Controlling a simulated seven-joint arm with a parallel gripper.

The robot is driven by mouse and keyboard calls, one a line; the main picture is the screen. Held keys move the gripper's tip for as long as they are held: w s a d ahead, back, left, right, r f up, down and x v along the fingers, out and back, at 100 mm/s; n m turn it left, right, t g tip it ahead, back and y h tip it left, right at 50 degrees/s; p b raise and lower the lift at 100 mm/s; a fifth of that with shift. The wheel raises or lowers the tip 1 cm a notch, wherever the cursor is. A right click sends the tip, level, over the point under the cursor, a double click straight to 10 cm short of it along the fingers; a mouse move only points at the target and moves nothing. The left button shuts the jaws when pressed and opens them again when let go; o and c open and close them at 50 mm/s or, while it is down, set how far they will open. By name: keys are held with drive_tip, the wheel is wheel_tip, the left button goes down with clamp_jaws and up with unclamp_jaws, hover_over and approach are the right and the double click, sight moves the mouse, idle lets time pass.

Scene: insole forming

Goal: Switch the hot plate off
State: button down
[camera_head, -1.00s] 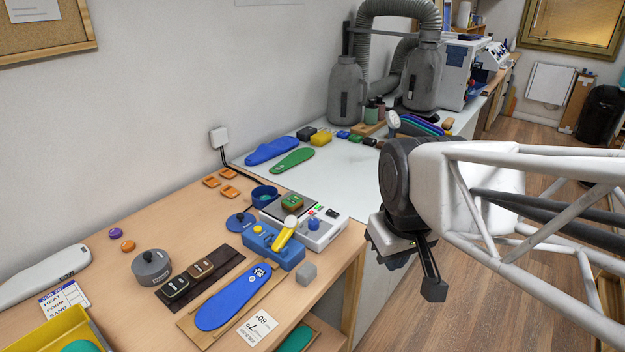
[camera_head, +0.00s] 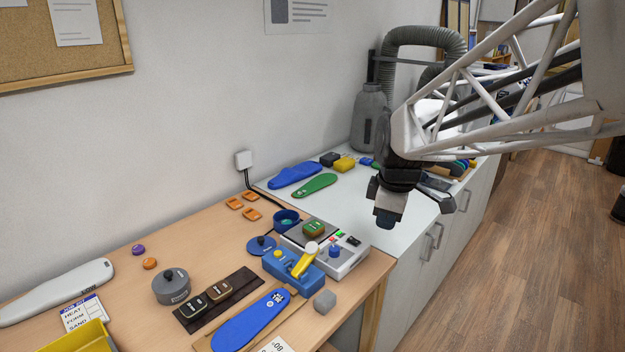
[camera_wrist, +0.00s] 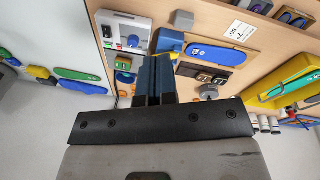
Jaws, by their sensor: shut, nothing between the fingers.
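The hot plate (camera_head: 346,264) is a pale box at the right end of the wooden bench. A green-topped block (camera_head: 314,229) sits on its dark top. Its front panel has a blue knob (camera_head: 334,251), small red and green parts (camera_head: 339,236) and a black switch-like part (camera_head: 354,241). The hot plate also shows at the upper left in the wrist view (camera_wrist: 111,18), with the blue knob (camera_wrist: 133,41). My gripper (camera_head: 388,219) points down, right of the hot plate and apart from it. Its fingers (camera_wrist: 154,62) are shut and empty.
A blue fixture with a yellow lever (camera_head: 292,268) stands in front of the hot plate, beside a grey cube (camera_head: 325,301). A blue cup (camera_head: 287,220) is behind it. Blue and green insoles (camera_head: 315,186) lie on the white counter (camera_head: 350,205), which has clear room.

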drive_tip(key=w+f+n, duration=0.3)
drive_tip(key=w+n, duration=0.4)
drive_tip(key=w, duration=0.6)
drive_tip(key=n, duration=0.7)
hover_over(352, 238)
drive_tip(key=s+d, duration=0.1)
wheel_tip(352, 238, down, 5)
drive_tip(key=shift+s+d+g+y, duration=0.15)
drive_tip(key=shift+g+y, duration=0.15)
drive_tip(key=shift+g, duration=0.1)
drive_tip(key=shift+f, duration=0.2)
drive_tip(key=f, duration=0.9)
drive_tip(key=w+a+f, duration=0.1)
drive_tip(key=f, duration=0.3)
drive_tip(key=shift+a+f, duration=0.1)
drive_tip(key=shift+f, duration=0.2)
